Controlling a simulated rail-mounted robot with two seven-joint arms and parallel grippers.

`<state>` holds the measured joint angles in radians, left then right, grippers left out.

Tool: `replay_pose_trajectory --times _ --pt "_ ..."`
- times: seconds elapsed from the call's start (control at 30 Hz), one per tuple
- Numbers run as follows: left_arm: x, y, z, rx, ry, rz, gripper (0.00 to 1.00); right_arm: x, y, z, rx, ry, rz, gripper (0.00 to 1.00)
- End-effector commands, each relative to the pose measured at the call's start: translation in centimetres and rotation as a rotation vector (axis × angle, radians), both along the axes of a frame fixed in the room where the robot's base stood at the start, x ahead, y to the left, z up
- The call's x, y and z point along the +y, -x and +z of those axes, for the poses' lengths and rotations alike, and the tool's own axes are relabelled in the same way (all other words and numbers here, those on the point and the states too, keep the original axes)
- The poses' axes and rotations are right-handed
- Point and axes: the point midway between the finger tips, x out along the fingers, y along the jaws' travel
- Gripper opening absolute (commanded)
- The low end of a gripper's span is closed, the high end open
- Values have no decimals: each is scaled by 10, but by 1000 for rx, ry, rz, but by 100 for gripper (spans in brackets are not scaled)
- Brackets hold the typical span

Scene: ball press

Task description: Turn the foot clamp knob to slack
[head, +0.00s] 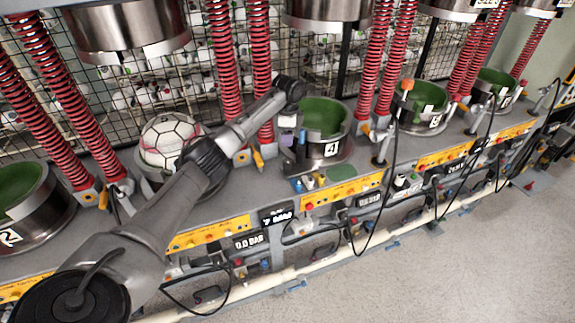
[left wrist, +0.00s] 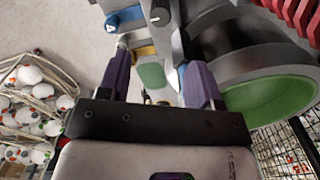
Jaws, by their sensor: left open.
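My left gripper (head: 294,138) hangs from the left arm in front of station 4 in the head view. In the left wrist view its two purple fingers (left wrist: 158,65) are spread apart with nothing held between them. Ahead of the fingertips a dark round knob with a white mark (left wrist: 160,14) sits on a grey block; it is probably the clamp knob, but I cannot be sure. The fingers are apart from it. In the head view small blue, yellow and dark controls (head: 310,182) sit just below the gripper; which is the knob is unclear. My right gripper is not in view.
The green-lined cup of station 4 (head: 325,118) is right beside the gripper; its green inside (left wrist: 268,98) also shows in the wrist view. A ball (head: 168,140) sits in the station to the left. Red springs (head: 260,70) and a wire cage stand behind. Floor is clear at right.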

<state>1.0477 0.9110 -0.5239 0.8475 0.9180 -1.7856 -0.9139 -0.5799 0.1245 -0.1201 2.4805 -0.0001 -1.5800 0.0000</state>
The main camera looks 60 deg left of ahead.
Motion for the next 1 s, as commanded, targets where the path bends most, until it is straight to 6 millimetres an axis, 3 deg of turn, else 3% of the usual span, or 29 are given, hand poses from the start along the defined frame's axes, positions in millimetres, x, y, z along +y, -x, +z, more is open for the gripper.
replay_pose_trajectory --times 0.17,0.7,1.0 --pt "0 0 -16 4 0 -26 59 1 0 -1 0 -4 -3 43" --pt "0 0 -109 2 -1 -23 59 2 0 -9 0 -8 -6 43" --pt "0 0 -134 0 -1 -22 59 0 0 -12 1 0 0 43"
